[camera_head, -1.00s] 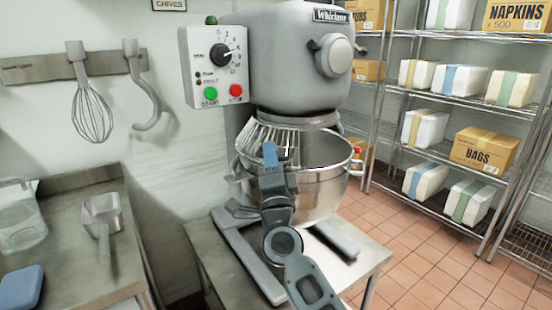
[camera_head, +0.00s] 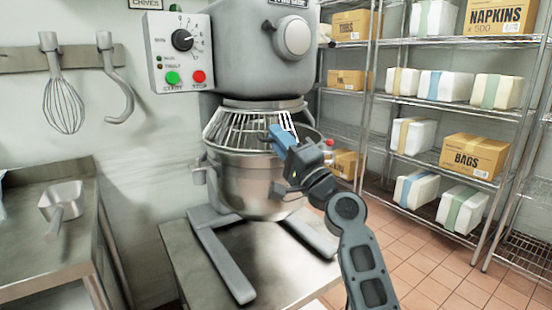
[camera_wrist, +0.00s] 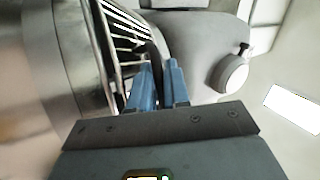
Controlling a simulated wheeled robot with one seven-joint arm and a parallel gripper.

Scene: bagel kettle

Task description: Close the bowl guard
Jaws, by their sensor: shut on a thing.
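The bowl guard (camera_head: 235,126) is a cage of metal wires at the rim of the steel mixer bowl (camera_head: 245,185). In the head view it spans the front of the rim, from the left to near the right side. My gripper (camera_head: 278,137) has blue fingers and is shut on the guard at its right end. In the wrist view the guard's wires (camera_wrist: 118,30) run up to my nearly parallel fingers (camera_wrist: 158,82).
The grey mixer (camera_head: 262,60) stands on a steel table (camera_head: 190,265), with a control box (camera_head: 180,52) at its upper left. A red knob (camera_head: 328,142) is right of the bowl rim. A counter with a scoop (camera_head: 62,200) is left; wire shelves (camera_head: 400,100) are right.

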